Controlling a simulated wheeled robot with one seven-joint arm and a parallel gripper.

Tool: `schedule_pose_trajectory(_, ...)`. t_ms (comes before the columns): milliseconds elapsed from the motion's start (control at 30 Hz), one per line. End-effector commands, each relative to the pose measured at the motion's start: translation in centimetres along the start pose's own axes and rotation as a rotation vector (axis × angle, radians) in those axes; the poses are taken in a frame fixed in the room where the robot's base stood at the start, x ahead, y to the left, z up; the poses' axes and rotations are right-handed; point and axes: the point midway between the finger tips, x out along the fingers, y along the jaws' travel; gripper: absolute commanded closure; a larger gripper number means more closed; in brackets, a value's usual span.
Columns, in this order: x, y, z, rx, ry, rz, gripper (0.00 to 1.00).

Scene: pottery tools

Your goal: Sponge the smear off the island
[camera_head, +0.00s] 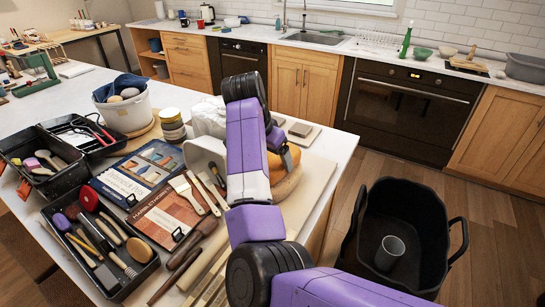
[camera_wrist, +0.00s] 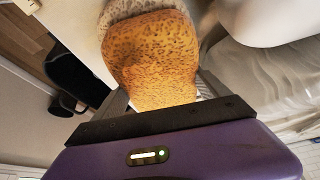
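The orange-yellow porous sponge (camera_wrist: 152,60) fills the middle of the wrist view, with a paler porous band at its far end. In the head view the sponge (camera_head: 275,161) shows partly behind my arm, near the right edge of the island (camera_head: 338,150). My gripper (camera_wrist: 158,92) is at the sponge, with a finger on each side of it. The fingers are spread to about its width; whether they press on it I cannot tell. In the head view my gripper (camera_head: 287,157) is partly hidden. I cannot make out a smear; my arm covers part of the island.
Trays of tools (camera_head: 100,245), books (camera_head: 172,217), brushes (camera_head: 187,190) and a white bucket (camera_head: 125,112) crowd the island left of my arm. A black tub (camera_head: 372,220) with a grey cup (camera_head: 390,252) stands on the floor to the right. The back counter holds a sink (camera_head: 315,38).

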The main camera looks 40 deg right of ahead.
Motion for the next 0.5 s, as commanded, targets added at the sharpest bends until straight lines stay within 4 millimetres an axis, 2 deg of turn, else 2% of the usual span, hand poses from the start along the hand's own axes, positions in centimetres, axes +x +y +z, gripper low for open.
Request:
schedule_pose_trajectory(67, 0.0, 0.0, 0.0, 0.0, 0.0, 0.0, 0.0)
schedule_pose_trajectory(333, -0.2, 0.0, 0.0, 0.0, 0.0, -0.001, 0.0)
schedule_pose_trajectory(500, -2.2, -0.1, 0.0, 0.0, 0.001, -0.003, 0.0)
